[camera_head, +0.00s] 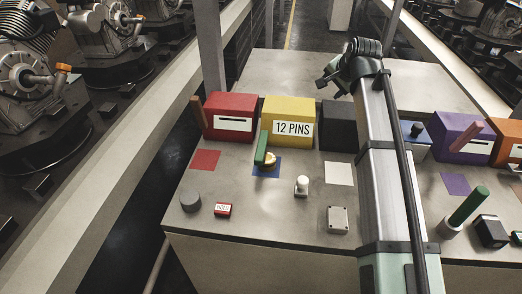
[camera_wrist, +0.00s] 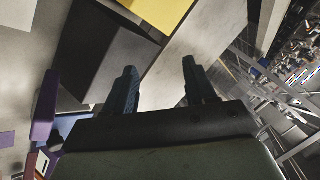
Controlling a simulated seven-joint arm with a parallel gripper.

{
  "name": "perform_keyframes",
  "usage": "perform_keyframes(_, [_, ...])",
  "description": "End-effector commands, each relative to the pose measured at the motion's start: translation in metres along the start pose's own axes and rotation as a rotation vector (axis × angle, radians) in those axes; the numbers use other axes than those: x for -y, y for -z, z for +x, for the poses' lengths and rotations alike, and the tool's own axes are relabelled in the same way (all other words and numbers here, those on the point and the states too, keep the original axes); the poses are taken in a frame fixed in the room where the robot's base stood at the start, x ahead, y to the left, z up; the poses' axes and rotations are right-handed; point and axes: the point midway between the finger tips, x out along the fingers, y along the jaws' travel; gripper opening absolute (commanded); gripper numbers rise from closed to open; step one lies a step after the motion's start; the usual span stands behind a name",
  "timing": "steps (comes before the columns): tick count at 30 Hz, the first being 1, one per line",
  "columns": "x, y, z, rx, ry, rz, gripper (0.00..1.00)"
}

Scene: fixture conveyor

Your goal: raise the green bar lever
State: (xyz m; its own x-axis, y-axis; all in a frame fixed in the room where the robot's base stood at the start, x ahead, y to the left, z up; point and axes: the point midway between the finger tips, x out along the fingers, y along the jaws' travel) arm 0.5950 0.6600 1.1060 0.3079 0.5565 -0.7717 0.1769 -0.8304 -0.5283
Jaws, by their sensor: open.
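In the head view, a flat green bar (camera_head: 261,148) stands nearly upright by a yellowish knob on a blue square, in front of the yellow box. A rounder green bar (camera_head: 468,205) leans up to the right from a pale round base at the right. I cannot tell for certain which one is the lever. My gripper (camera_wrist: 160,88) is open and empty, with its two dark fingers apart in the wrist view. In the head view my arm's end is above the back of the table, away from both green parts. Neither green part shows in the wrist view.
Red (camera_head: 231,116), yellow (camera_head: 288,121), black (camera_head: 338,126), purple (camera_head: 458,137) and orange boxes line the table (camera_head: 260,218). A white knob (camera_head: 301,186), grey knob (camera_head: 190,201), red block (camera_head: 223,209) and switch plate (camera_head: 338,220) stand in front. My arm hides part of the middle.

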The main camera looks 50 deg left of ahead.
Motion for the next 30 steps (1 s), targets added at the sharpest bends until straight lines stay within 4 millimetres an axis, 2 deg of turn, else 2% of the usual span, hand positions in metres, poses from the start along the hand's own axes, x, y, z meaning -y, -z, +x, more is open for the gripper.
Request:
perform_keyframes(1, [0.014,-0.026,0.003,0.054,-0.038,-0.067,0.55])
perform_keyframes(5, [0.033,-0.087,0.003,0.191,-0.144,-0.234,0.55])
perform_keyframes(9, [0.049,-0.149,-0.006,0.333,-0.250,-0.408,0.55])
perform_keyframes(12, [0.057,-0.186,-0.016,0.423,-0.313,-0.512,0.55])
perform_keyframes(15, [0.062,-0.213,-0.025,0.492,-0.362,-0.590,0.55])
perform_keyframes(18, [0.065,-0.230,-0.033,0.538,-0.394,-0.641,0.55])
perform_keyframes(23, [0.064,-0.241,-0.036,0.569,-0.416,-0.673,0.55])
perform_keyframes(30, [0.049,-0.251,-0.016,0.571,-0.417,-0.673,0.55])
